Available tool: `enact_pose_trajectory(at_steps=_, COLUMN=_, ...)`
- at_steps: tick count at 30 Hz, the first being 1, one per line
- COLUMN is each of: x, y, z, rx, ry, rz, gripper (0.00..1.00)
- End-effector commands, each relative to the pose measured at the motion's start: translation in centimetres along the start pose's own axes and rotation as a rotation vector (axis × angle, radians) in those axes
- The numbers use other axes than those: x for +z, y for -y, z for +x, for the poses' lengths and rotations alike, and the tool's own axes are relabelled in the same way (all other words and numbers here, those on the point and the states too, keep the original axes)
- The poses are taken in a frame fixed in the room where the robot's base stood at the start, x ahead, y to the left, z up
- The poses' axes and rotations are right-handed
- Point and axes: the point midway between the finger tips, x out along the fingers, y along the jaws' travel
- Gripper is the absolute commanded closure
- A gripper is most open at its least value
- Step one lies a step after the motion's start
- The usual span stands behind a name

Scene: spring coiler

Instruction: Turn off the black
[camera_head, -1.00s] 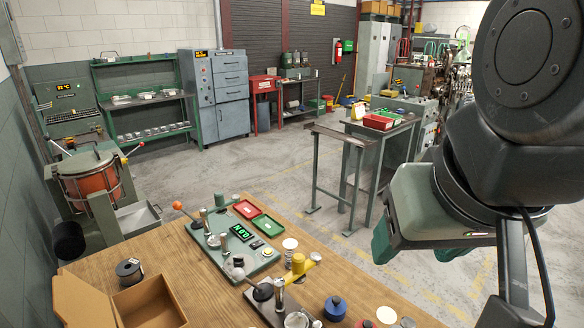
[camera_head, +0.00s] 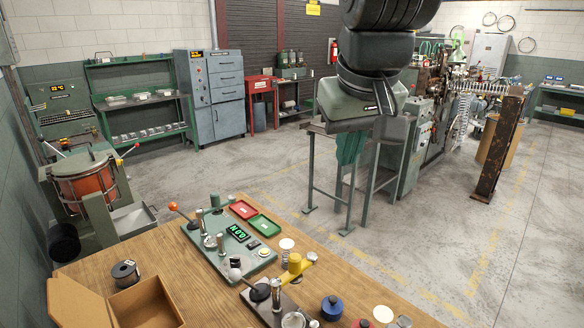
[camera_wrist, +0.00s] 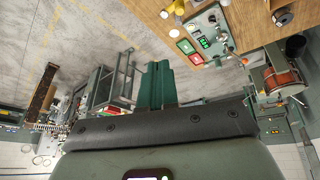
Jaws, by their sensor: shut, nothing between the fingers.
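My gripper (camera_head: 350,158) hangs in the air beyond the workbench, its green fingers in front of the metal tables. Its fingers also show close together and empty in the wrist view (camera_wrist: 157,66). Several black things are in view, and I cannot tell which one is the task's. A black round knob (camera_head: 260,292) sits on the fixture near the bench front. A black spool (camera_head: 125,273) stands left on the bench. A black cylinder (camera_head: 64,243) is beside the orange drum at the left. My gripper touches none of them.
The coiling machine (camera_head: 430,110) stands right of my gripper. The floor (camera_head: 410,245) between is open.

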Motion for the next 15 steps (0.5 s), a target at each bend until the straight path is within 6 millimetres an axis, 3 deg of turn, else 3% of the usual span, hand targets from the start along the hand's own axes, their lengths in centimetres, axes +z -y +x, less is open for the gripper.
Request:
enact_pose_trajectory(at_steps=1, x=-1.8, y=0.2, z=1.1, rx=-0.010, ry=0.012, rz=-0.026, gripper=1.00)
enact_pose_trajectory(at_steps=6, x=-7.4, y=1.3, z=5.0, rx=-0.042, ry=0.033, rz=-0.113, gripper=1.00)
enact_pose_trajectory(at_steps=15, x=-15.2, y=4.3, z=14.5, rx=-0.114, ry=0.064, rz=-0.251, gripper=1.00)
